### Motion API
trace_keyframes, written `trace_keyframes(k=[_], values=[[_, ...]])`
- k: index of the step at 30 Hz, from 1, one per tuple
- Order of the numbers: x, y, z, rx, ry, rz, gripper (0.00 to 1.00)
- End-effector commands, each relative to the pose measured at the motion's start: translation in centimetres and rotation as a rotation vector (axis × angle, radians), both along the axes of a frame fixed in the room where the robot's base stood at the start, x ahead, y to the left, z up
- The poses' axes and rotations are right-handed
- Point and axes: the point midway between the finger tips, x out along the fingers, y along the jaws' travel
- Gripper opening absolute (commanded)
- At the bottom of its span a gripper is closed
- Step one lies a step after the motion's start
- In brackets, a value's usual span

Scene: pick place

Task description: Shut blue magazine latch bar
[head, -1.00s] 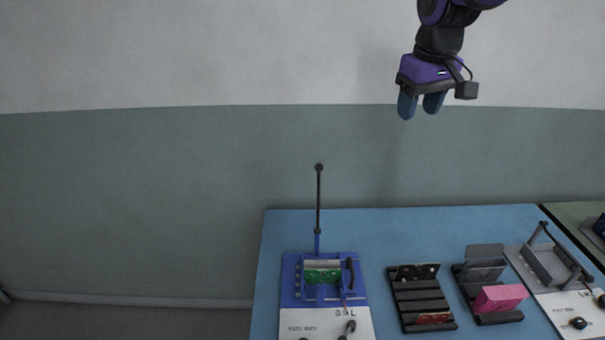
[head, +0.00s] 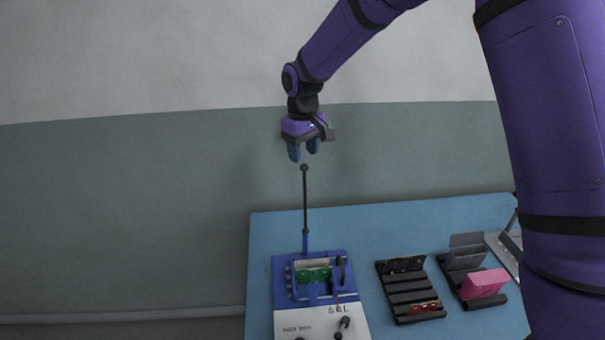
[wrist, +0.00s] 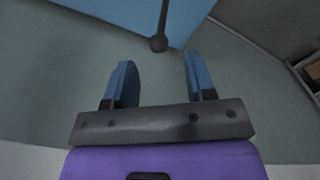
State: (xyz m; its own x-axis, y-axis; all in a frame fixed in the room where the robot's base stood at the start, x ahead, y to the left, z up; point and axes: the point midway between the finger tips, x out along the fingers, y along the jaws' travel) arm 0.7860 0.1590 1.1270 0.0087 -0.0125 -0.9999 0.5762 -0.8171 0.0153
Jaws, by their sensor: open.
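The blue magazine (head: 282,275) stands on the blue table at the lower middle of the head view, with a green board (head: 313,274) in it. Its latch bar (head: 305,205) is a thin dark rod with a round knob on top, standing upright at the back of the magazine. My gripper (head: 303,153) is open and empty, just above the knob in the head view. In the wrist view my gripper's blue fingers (wrist: 158,82) are spread apart, and the bar's knob (wrist: 159,44) shows beyond the gap between them, apart from both.
On the blue table (head: 385,222), right of the magazine, are a dark slotted rack (head: 409,298) and another rack holding a pink block (head: 483,284). A grey fixture is partly hidden by my arm. The space left of the bar is clear.

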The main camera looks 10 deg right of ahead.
Motion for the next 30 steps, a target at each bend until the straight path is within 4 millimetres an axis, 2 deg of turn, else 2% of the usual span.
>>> trace_keyframes(k=[1, 6, 12, 18, 25, 26, 30], values=[[-0.1, 0.0, -1.1, -0.002, 0.005, 0.0, 0.5], [0.0, -0.1, -4.0, -0.001, 0.004, -0.001, 0.5], [0.0, -0.1, -6.3, -0.001, 0.001, -0.001, 0.5], [0.1, -0.1, -7.2, 0.0, 0.0, -0.001, 0.5], [0.1, -0.1, -7.2, 0.0, 0.0, -0.001, 0.5], [0.1, -0.1, -7.2, 0.0, 0.0, -0.001, 0.46], [0.1, -0.1, -7.2, 0.0, 0.0, -0.001, 0.14]])
